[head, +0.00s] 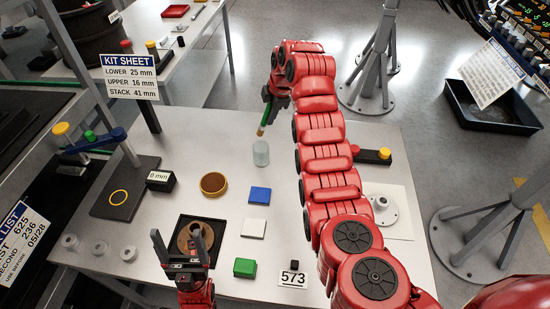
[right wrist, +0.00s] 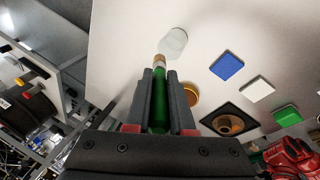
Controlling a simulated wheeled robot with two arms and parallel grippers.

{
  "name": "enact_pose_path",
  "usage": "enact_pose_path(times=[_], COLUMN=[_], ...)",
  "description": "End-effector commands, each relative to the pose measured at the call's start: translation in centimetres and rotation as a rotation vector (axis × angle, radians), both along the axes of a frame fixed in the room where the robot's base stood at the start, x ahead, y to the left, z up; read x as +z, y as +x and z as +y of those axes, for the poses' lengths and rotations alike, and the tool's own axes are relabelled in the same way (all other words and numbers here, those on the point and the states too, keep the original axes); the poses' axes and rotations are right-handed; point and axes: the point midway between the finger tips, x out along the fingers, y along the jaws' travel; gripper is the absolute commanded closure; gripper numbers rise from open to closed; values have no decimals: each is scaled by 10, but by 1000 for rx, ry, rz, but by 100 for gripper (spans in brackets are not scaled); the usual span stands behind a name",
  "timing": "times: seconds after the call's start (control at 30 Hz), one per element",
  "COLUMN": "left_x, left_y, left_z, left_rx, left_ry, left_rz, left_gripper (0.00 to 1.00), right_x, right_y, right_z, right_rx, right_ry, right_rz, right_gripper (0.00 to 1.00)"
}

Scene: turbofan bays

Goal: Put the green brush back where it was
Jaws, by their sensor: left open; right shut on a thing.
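The green brush (head: 265,118) points downward from my right gripper (head: 270,98), which is shut on it. Its pale tip is just above and near the translucent cup (head: 261,153) on the table. In the right wrist view the brush (right wrist: 159,105) lies between the two fingers of the right gripper (right wrist: 160,98), with its tip close to the rim of the cup (right wrist: 174,42). The brush looks outside the cup. My left gripper (head: 180,246) is open and empty, above the front of the table by the black square tray (head: 186,226).
A brown round dish (head: 214,184), a blue block (head: 260,195), a white block (head: 254,228) and a green block (head: 244,268) sit on the white table (head: 310,270). A kit sheet sign (head: 130,73) stands at the back left. A white flanged part (head: 382,208) lies right of my right arm.

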Motion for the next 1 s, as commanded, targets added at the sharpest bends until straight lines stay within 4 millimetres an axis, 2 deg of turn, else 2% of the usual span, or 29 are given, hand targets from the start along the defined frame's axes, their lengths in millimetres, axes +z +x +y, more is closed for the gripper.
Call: enact_pose_path(times=[0.07,0.27,0.67,1.0], left_x=[5,25,48,45], left_y=[0,0,0,0], left_z=[0,0,0,0], left_rx=[0,0,0,0], left_ry=[0,0,0,0], left_rz=[0,0,0,0], left_gripper=[21,21,21,21], right_x=[-5,-39,-92,-100], right_y=[0,-1,-2,0], right_z=[0,0,0,0], right_rx=[2,1,1,1], right_ry=[0,0,2,2], right_rz=[2,5,9,0], right_gripper=[100,100,100,100])
